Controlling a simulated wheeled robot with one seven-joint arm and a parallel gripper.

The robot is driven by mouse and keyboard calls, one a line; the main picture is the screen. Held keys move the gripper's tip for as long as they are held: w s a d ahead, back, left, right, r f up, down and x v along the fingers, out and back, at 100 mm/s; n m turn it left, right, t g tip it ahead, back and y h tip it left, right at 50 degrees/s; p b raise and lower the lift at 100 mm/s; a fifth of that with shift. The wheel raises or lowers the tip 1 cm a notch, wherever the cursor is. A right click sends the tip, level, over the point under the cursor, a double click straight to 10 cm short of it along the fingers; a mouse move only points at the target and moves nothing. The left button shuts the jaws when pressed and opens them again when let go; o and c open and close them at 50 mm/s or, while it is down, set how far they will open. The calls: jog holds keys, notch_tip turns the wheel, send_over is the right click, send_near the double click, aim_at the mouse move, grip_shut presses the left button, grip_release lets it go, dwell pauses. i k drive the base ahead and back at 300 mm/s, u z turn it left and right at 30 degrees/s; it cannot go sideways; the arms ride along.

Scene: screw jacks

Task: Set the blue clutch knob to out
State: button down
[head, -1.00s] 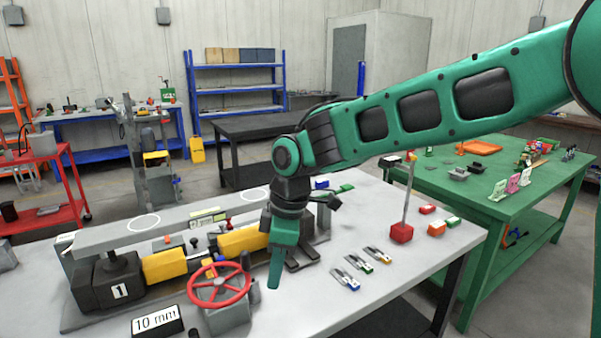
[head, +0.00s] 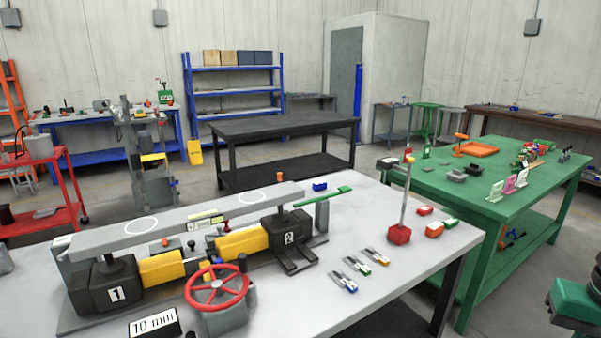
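The screw jack rig stands on the near grey table, with jack 1 (head: 108,287) at its left and jack 2 (head: 287,236) at its right. Yellow housings (head: 162,266) lie between the jacks under a long grey beam. A green and dark part of my arm shows at the lower right edge.
A "10 mm" sign (head: 155,324) stands at the table's front. Several small clips (head: 357,265) and a red-based post (head: 399,235) are on the right half. A green table (head: 470,193) stands to the right.

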aim_at(212, 252)
jog(key=k, duration=0.5)
jog(key=u, duration=1.25)
jog(key=i, duration=1.25)
jog(key=z, duration=0.2)
